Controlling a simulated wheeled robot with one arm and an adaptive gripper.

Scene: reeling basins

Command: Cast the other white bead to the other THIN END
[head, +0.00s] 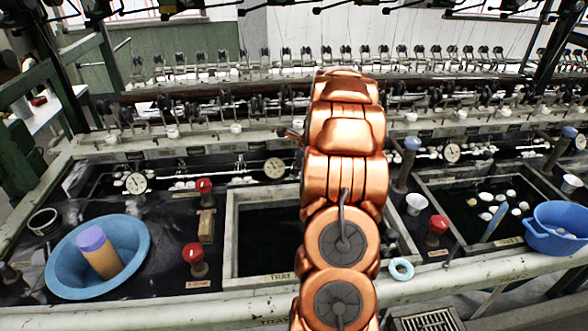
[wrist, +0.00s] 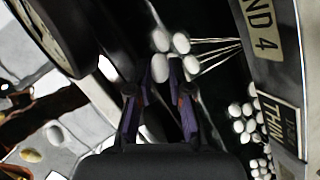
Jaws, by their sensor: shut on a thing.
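My gripper (wrist: 162,84) shows in the wrist view, its two dark purple fingers closed around a white bead (wrist: 160,68) at their tips. Other white beads (wrist: 181,43) sit close beyond it, some with thin pale threads running right. A plate reading THIN END (wrist: 278,120) is at the right of the wrist view, next to a cluster of several white beads (wrist: 243,118). A plate reading END 4 (wrist: 262,30) is at the top right. In the head view my arm hides the gripper.
A blue bowl (head: 558,228) is at right, beside a dark basin with white beads (head: 487,197). Red knobs (head: 193,254) stand along the bench. A dial (head: 274,168) is behind.

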